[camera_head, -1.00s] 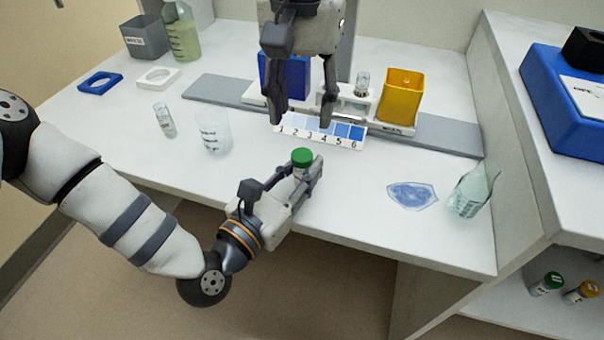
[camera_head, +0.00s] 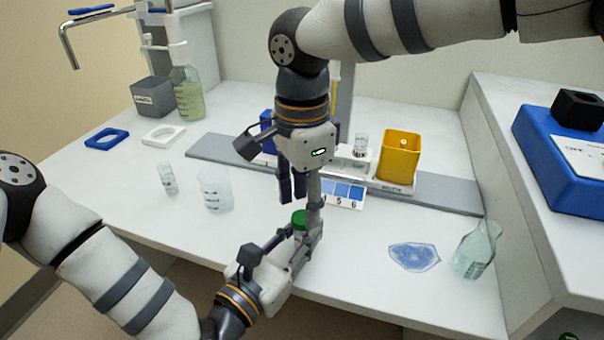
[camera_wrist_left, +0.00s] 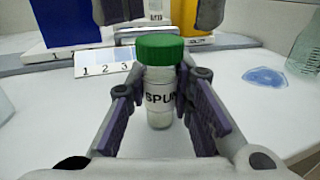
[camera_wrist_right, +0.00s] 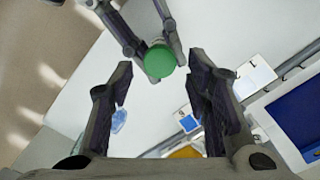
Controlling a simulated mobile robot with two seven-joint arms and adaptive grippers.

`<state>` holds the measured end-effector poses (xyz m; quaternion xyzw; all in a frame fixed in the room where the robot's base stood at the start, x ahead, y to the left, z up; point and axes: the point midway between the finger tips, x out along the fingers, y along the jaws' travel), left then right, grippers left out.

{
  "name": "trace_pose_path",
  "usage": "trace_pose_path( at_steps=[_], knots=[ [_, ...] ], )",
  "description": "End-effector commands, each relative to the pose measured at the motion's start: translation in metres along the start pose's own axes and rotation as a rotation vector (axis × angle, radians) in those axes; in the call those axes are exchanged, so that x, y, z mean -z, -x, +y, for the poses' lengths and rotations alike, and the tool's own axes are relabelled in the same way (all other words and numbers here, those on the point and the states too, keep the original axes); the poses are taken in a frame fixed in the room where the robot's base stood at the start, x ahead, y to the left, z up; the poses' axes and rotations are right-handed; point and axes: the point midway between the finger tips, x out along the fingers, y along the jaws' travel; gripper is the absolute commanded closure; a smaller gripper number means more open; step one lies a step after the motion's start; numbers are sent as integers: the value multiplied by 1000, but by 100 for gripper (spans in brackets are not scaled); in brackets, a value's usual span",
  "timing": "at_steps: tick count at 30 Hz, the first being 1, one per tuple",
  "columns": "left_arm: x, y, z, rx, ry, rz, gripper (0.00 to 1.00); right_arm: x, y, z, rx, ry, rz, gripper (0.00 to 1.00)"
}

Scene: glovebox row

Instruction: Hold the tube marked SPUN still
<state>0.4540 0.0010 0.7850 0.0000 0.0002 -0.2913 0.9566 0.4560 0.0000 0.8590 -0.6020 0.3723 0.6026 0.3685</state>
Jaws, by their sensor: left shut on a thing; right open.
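The tube marked SPUN (camera_wrist_left: 160,98) stands upright with a green screw cap, between the purple-padded fingers of my left gripper (camera_wrist_left: 162,120). In the head view its green cap (camera_head: 299,218) shows near the front edge of the bench, and my left gripper (camera_head: 300,243) is shut on its body. My right gripper (camera_head: 300,190) points down just above and behind the cap, open and empty. In the right wrist view the green cap (camera_wrist_right: 160,61) lies beyond the open fingertips (camera_wrist_right: 160,85), apart from them.
Behind stand a numbered colour strip (camera_head: 345,192), a yellow bin (camera_head: 401,158) and a small vial (camera_head: 361,143). A beaker (camera_head: 215,190) and another vial (camera_head: 168,178) are at left. A blue puddle-like patch (camera_head: 414,257) and a tilted bottle (camera_head: 476,250) are at right.

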Motion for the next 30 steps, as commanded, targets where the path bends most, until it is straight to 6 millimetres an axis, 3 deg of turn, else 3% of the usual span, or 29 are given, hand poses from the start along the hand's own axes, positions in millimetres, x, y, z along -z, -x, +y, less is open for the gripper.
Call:
trace_pose_path(
  at_steps=[5, 13, 19, 26, 30],
  knots=[
    [0, 0, 0, 0, 0, -1, 100, 0, -19, 0, 0, 1, -1, 56],
    [0, 0, 0, 0, 0, -1, 100, 0, -21, 0, 2, 2, 0, 56],
    [0, 0, 0, 0, 0, -1, 100, 0, -21, 0, 2, 2, 0, 100],
    [0, 0, 0, 1, 0, -1, 100, 0, -21, 0, 2, 15, 1, 100],
    [-1, 0, 0, 1, 0, -1, 100, -1, -21, 0, -1, 208, 8, 100]
  ],
)
